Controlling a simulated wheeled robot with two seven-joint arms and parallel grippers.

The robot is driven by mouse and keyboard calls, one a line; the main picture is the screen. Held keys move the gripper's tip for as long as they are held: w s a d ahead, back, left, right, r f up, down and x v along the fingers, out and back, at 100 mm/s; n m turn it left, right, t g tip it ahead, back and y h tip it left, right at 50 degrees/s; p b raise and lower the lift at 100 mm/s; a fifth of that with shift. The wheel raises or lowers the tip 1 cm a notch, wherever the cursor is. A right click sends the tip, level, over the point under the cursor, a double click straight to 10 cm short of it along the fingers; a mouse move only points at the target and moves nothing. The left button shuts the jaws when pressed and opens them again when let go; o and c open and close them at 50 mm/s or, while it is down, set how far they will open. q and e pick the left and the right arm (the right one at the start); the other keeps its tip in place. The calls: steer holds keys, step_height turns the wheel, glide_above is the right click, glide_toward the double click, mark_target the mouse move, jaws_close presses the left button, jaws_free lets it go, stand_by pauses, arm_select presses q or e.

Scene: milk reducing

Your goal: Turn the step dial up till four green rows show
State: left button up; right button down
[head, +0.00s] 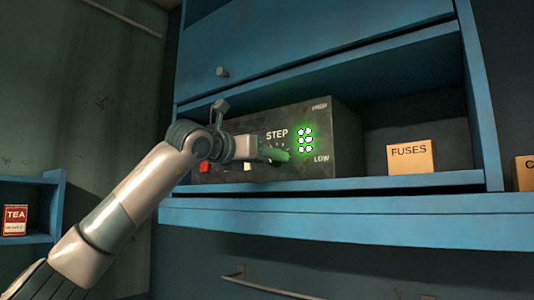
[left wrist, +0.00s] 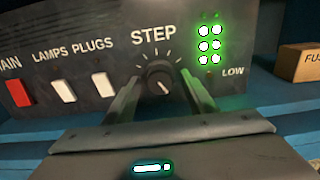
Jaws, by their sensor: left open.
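The step dial (left wrist: 159,76) is a dark round knob with a pale pointer line, under the word STEP on a black panel box (head: 345,140). The pointer line slants toward lower right in the left wrist view. To its right, three rows of paired green lights (left wrist: 210,45) glow; they also show in the head view (head: 305,140). My left gripper (left wrist: 158,88) is open, with one finger on each side of the dial. Whether the fingers touch it I cannot tell. In the head view the left gripper (head: 277,155) hides the dial. My right gripper is not in view.
Left of the dial are a red switch (left wrist: 18,93) and two white switches, LAMPS (left wrist: 63,91) and PLUGS (left wrist: 103,84). The box stands in a blue cabinet shelf (head: 440,181). A FUSES box (head: 410,158) stands to its right, with free shelf between. A TEA tin (head: 15,220) is far left.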

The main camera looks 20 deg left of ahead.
arm_select(q)
steer(key=shift+c, duration=0.6)
steer(key=c, duration=0.9)
steer(key=shift+m+b, duration=0.3)
steer(key=shift+m, duration=0.2)
steer(key=shift+r+m+b, duration=0.1)
steer(key=shift+m+b, duration=0.4)
steer(key=shift+m, duration=1.9)
steer(key=o, duration=1)
